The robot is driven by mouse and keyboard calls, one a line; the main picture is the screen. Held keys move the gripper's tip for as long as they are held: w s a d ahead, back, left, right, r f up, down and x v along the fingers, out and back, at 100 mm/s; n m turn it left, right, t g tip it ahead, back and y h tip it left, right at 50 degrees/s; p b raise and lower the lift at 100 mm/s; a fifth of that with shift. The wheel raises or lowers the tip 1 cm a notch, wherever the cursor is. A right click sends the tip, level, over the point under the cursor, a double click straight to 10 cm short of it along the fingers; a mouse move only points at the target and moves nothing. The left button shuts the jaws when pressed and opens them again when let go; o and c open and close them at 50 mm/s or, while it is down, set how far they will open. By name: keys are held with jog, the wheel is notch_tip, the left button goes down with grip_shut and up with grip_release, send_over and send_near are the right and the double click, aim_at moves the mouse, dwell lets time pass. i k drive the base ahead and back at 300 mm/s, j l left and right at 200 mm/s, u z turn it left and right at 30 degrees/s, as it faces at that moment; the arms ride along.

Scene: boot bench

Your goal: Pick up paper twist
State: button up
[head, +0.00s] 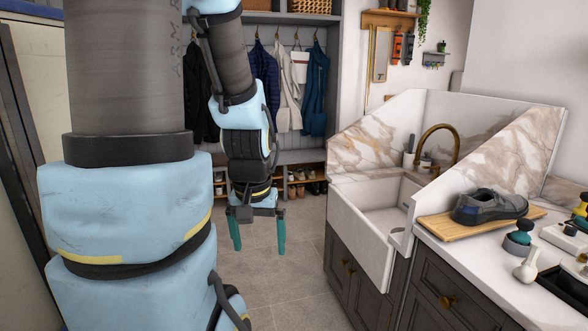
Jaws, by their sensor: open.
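A small white object with a rounded body and a narrow upper end, which looks like the paper twist (526,266), stands on the white counter at the right. It is beside a dark-and-teal round-topped item and in front of the wooden board. My gripper (258,249) hangs over the open floor left of the sink, pointing down. Its two teal fingers are spread apart with nothing between them. It is far to the left of the white object and touches nothing.
A grey shoe (489,207) rests on a wooden board (450,228). A teal-topped item (518,239) and a dark tray (566,288) crowd the counter. The deep white sink (378,220), brass tap (443,140) and marble splash panels lie between. The tiled floor (290,290) is clear.

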aim_at(527, 273)
jog(key=z, duration=0.65)
jog(key=i+j+z, duration=0.1)
jog(key=i+z, duration=0.35)
jog(key=i+j+z, duration=0.2)
jog(key=i+z, duration=0.3)
jog(key=i+j+z, duration=0.1)
jog(key=i+j, duration=0.55)
